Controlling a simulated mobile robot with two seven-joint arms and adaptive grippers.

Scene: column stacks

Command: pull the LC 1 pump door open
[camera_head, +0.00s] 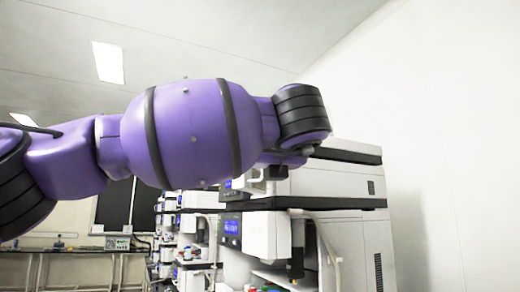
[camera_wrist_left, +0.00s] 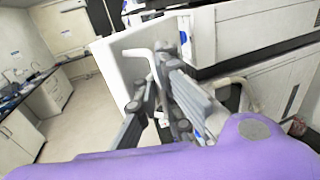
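In the left wrist view a white door panel (camera_wrist_left: 118,72) stands out at an angle from a white instrument, with a thin white bar handle (camera_wrist_left: 141,51) on it. My left gripper (camera_wrist_left: 160,82) has its grey fingers close together around the lower part of this handle and looks shut on it. In the head view my purple left arm crosses the picture and hides most of the gripper, which shows only partly by the stack (camera_head: 268,172). I cannot read a label that marks the door as LC 1 pump. My right gripper is not in view.
In the head view a white and dark instrument stack (camera_head: 357,235) fills the right, against a bare wall. Another stack (camera_head: 196,225) stands further back. In the left wrist view cabinets (camera_wrist_left: 22,140) stand at the left, with open floor (camera_wrist_left: 77,118) before them.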

